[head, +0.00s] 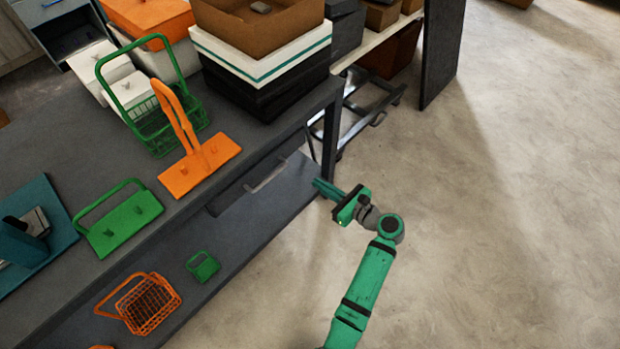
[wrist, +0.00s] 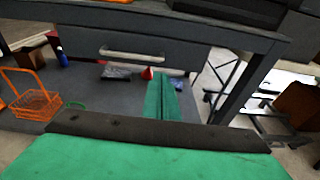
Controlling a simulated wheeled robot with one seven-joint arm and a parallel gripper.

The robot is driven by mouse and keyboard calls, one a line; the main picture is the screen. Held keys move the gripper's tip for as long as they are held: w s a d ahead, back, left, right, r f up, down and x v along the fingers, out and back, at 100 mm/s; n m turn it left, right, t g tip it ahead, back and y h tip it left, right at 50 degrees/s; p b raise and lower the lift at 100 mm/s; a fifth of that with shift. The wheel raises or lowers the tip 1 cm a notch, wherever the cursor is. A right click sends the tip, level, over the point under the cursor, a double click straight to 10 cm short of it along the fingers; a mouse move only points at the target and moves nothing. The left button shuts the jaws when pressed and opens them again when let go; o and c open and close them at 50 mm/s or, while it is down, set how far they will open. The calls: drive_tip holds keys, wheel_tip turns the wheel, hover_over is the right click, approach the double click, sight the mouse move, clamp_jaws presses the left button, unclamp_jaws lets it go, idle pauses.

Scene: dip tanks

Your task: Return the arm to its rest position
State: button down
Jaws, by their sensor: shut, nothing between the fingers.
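My gripper (head: 328,189) is shut and empty, at the end of my green arm (head: 370,285). In the head view it is off the right side of the dark workbench (head: 275,140), over or beside the lower shelf's edge. In the wrist view my gripper's green fingers (wrist: 161,98) lie together and point toward the bench front, below a drawer handle (wrist: 132,53). Nothing shows between them. I cannot tell the exact gap between the fingertips and the shelf.
The bench top holds a green basket (head: 160,130), an orange handled plate (head: 205,168), a green handled plate (head: 120,222) and stacked bins (head: 262,65). The lower shelf (head: 235,245) holds an orange basket (head: 148,305). Open floor (head: 500,200) lies to the right.

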drive_tip(key=shift+v, duration=0.85)
drive_tip(key=s+a+f+n+h, duration=0.35)
drive_tip(key=s+f+h, duration=0.25)
drive_tip(key=s+f, duration=0.6)
drive_tip(key=s+f+n+h, duration=0.3)
drive_tip(key=s+n, duration=0.3)
drive_tip(key=s, duration=0.3)
drive_tip(key=s+a+r+n+t, duration=0.2)
drive_tip(key=s+a+r+n, duration=0.1)
drive_tip(key=s+r+n, duration=0.6)
drive_tip(key=s+a+r+n+t+h, duration=0.1)
drive_tip(key=s+a+r+n, duration=0.2)
drive_tip(key=s+r+n, duration=0.6)
wheel_tip(320, 180, up, 5)
drive_tip(key=shift+f+t, duration=0.1)
drive_tip(key=shift+t, duration=0.3)
drive_tip(key=shift+a, duration=0.1)
